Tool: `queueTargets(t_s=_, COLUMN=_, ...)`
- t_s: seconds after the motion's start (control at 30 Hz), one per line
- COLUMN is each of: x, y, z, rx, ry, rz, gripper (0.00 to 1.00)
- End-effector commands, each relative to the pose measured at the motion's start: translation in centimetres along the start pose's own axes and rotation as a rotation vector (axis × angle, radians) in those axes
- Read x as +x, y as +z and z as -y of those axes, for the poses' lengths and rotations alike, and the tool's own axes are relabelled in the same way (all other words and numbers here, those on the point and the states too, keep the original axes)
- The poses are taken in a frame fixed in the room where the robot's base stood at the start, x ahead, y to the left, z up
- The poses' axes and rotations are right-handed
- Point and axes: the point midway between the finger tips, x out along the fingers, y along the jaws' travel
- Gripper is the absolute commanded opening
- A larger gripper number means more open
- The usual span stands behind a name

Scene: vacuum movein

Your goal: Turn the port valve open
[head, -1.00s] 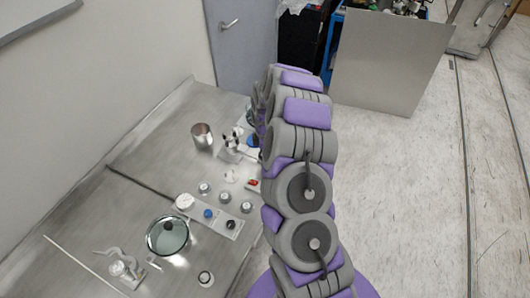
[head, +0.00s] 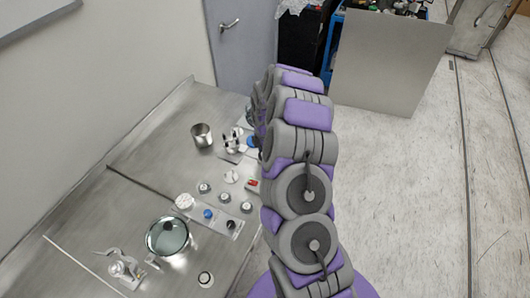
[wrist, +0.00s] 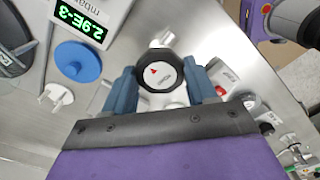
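In the wrist view, a round black knob (wrist: 160,72) with a white face and a small red arrow appears to be the port valve's handle. Metal fittings show beside it. My gripper (wrist: 161,76) has its two blue fingers apart, one on each side of the knob. The fingertips are very close to its rim; whether they touch it is unclear. In the head view my arm hides the gripper and this knob.
A gauge (wrist: 85,25) reading 2.9E-3 mbar, a blue disc (wrist: 78,62) and a white wing-shaped part (wrist: 56,97) lie left of the knob. A red-and-white switch (wrist: 222,80) is at right. The steel bench (head: 95,220) also holds a glass-lidded vessel (head: 167,238) and a metal cup (head: 202,135).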

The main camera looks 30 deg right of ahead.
Motion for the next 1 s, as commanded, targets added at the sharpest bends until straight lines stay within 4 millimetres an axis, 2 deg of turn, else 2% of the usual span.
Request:
queueTargets(t_s=0.03, x=-0.2, y=0.1, z=-0.3, rx=0.000, ry=0.010, rz=0.002, gripper=0.60)
queueTargets(t_s=0.27, x=-0.2, y=0.1, z=-0.1, rx=0.001, ry=0.006, rz=0.001, gripper=0.82)
queueTargets(t_s=0.57, x=-0.4, y=0.0, z=-0.1, rx=0.001, ry=0.004, rz=0.001, gripper=0.82)
queueTargets(t_s=0.77, x=-3.1, y=0.1, z=-0.2, rx=0.001, ry=0.008, rz=0.001, gripper=0.82)
queueTargets(t_s=1.0, x=-8.5, y=0.1, z=-0.2, rx=0.000, ry=0.007, rz=0.001, gripper=0.82)
